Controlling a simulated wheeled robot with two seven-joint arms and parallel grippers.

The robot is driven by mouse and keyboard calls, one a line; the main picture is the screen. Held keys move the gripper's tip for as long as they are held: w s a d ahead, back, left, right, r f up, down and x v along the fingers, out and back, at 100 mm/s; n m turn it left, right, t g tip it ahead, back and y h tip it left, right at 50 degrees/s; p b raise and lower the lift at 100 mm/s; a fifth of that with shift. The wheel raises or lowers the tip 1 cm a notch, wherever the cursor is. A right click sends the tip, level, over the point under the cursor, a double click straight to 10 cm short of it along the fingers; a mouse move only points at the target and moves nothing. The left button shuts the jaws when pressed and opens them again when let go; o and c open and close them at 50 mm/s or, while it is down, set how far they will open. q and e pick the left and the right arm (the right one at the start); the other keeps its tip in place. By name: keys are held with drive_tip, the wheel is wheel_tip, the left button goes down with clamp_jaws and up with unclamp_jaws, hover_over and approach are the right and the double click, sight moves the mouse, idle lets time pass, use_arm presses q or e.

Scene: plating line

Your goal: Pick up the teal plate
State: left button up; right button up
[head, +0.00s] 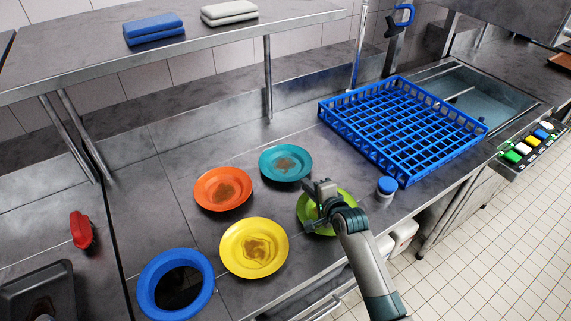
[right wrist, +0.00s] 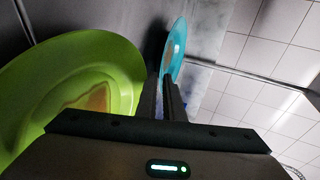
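The teal plate (head: 270,168) lies flat on the metal counter, with a brown stain in its middle. It also shows edge-on beyond my fingertips in the right wrist view (right wrist: 179,42). My right gripper (head: 319,184) is just right of and nearer than the teal plate, above the green plate (head: 304,207). Its two fingers (right wrist: 160,92) stand a little apart with nothing seen between them. It appears apart from the teal plate. The green plate fills the left of the right wrist view (right wrist: 45,75). My left gripper is not in view.
An orange plate (head: 204,190) and a yellow plate (head: 233,232) lie left of and nearer than the teal plate. A blue dish rack (head: 330,118) stands to the right, with a blue-lidded jar (head: 386,187) in front. A blue ring-shaped bin (head: 151,292) is front left.

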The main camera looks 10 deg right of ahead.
sight(299, 188)
idle(0.3)
drive_tip(key=shift+w+a+f+p, duration=0.1)
drive_tip(key=shift+w+a+p, duration=0.25)
drive_tip(key=shift+w+p, duration=0.35)
drive_tip(key=shift+p+x, duration=0.45)
drive_tip(key=shift+x, duration=1.35)
drive_tip(key=shift+s+a+f, duration=0.1)
drive_tip(key=shift+a+f, duration=0.05)
clamp_jaws()
